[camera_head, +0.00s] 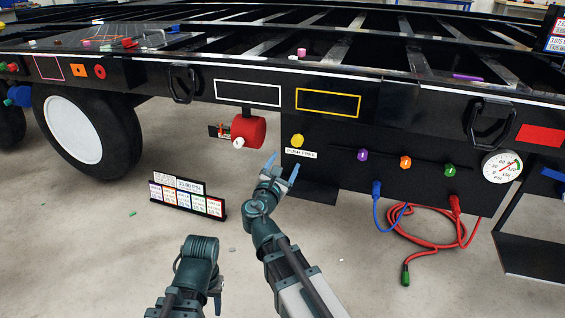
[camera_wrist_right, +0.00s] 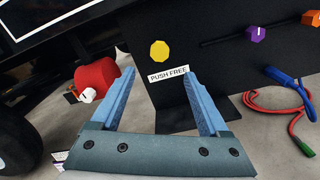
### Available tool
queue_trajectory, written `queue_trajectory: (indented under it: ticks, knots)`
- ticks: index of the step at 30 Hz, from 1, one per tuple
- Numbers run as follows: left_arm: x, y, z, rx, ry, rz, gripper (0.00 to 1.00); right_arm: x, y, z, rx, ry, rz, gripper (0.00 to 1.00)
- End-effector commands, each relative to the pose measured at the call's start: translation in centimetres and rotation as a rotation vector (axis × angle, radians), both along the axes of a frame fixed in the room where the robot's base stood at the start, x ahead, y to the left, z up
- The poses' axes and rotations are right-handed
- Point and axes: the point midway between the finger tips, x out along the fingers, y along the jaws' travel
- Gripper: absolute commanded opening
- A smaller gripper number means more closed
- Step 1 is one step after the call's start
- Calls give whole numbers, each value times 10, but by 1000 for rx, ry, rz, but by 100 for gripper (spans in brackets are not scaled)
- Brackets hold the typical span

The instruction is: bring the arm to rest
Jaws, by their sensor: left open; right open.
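My right gripper (camera_head: 282,168) is open and empty, held in front of the trailer's side panel near the yellow knob (camera_head: 297,141) and its "PUSH FREE" label (camera_head: 302,153). In the right wrist view its two blue fingers (camera_wrist_right: 160,95) are spread wide, with the knob (camera_wrist_right: 159,51) and the label (camera_wrist_right: 169,75) showing between them. Nothing is between the fingers, and they look apart from the knob. My left arm (camera_head: 198,258) is folded low at the bottom left, over the floor. Its gripper's fingers cannot be made out.
The trailer side carries a red cylinder (camera_head: 249,131), purple (camera_head: 362,155), orange (camera_head: 405,162) and green (camera_head: 449,170) knobs, a gauge (camera_head: 502,166) and coiled red hose (camera_head: 430,243). A label stand (camera_head: 187,211) is on the floor. The foreground floor is mostly clear.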

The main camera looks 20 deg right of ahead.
Motion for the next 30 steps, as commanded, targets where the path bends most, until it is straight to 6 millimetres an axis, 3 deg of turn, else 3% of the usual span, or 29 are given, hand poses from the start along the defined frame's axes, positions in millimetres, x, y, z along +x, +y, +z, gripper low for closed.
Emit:
queue_trajectory:
  ticks: [5, 8, 11, 14, 18, 21, 25, 30]
  knots:
    - [0, 0, 1, 0, 0, 0, 50, 0, 0, 0, 9, -1, -3, 78]
    - [0, 0, 7, 0, 0, -1, 50, -7, -2, -3, 104, -16, -31, 78]
    - [0, 0, 21, 0, 0, -2, 50, -25, -3, -16, 340, -50, -111, 78]
    - [0, 0, 37, 1, 0, -4, 50, -53, 3, -41, 663, -83, -254, 78]
    - [0, 0, 58, 1, 1, -7, 50, -103, 31, -82, 1084, -94, -521, 78]
    - [0, 0, 69, 2, 1, -9, 50, -140, 59, -103, 1301, -79, -723, 78]
    - [0, 0, 81, 2, 2, -11, 50, -182, 95, -118, 1481, -43, -961, 78]
    - [0, 1, 94, 2, 3, -13, 50, -231, 138, -122, 1611, 18, -1242, 78]
